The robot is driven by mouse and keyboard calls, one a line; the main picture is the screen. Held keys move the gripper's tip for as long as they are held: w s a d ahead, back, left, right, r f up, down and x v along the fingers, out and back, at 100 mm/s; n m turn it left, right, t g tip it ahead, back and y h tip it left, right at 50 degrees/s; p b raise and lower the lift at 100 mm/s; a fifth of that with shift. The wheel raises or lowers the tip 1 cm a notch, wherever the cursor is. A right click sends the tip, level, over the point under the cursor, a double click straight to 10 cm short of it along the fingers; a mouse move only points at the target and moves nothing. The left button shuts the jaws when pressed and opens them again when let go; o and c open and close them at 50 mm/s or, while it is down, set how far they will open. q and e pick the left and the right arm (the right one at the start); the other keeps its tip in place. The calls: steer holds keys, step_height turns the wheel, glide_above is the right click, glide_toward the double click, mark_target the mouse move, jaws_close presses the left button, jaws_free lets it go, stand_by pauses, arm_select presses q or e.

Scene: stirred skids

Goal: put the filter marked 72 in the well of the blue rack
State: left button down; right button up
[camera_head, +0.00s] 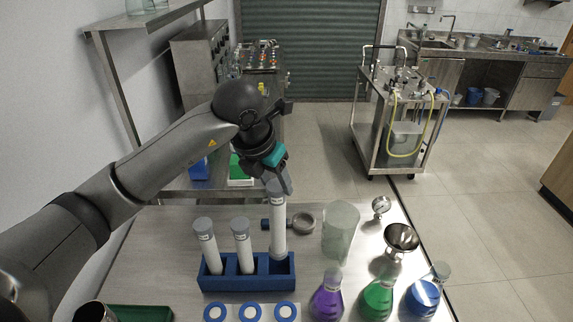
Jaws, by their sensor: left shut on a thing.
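A blue rack (246,284) stands on the steel table and has a row of three wells. White filters with grey caps stand in the left well (207,247) and the middle well (243,247), leaning slightly. My left gripper (279,184) is above the right end of the rack, shut on the top of a third white filter (279,232). This filter is nearly upright, with its lower end at the opening of the right well. I cannot tell how deep it sits. The markings on the labels are too small to read. My right gripper is not in view.
A cloudy beaker (340,232) and a ring clamp (303,222) are right of the held filter. Purple (327,301), green (378,299) and blue (423,299) flasks stand front right. A funnel (401,238) and gauge (380,206) are farther right. Blue-ringed discs (250,312) lie before the rack.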

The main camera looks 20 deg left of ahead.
mark_target(276, 198)
arm_select(q)
steer(key=shift+f, duration=0.3)
steer(key=shift+s+f+b, duration=0.2)
steer(key=shift+f+b, duration=0.45)
steer(key=shift+b, duration=0.05)
steer(key=shift+f+b, duration=0.9)
steer(key=shift+f, duration=0.45)
steer(key=shift+w, duration=0.1)
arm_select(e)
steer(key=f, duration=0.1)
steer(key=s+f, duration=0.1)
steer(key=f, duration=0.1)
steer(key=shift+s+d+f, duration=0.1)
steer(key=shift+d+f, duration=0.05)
arm_select(q)
steer(key=shift+w, duration=0.15)
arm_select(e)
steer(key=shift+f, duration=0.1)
arm_select(q)
steer(key=shift+f, duration=0.1)
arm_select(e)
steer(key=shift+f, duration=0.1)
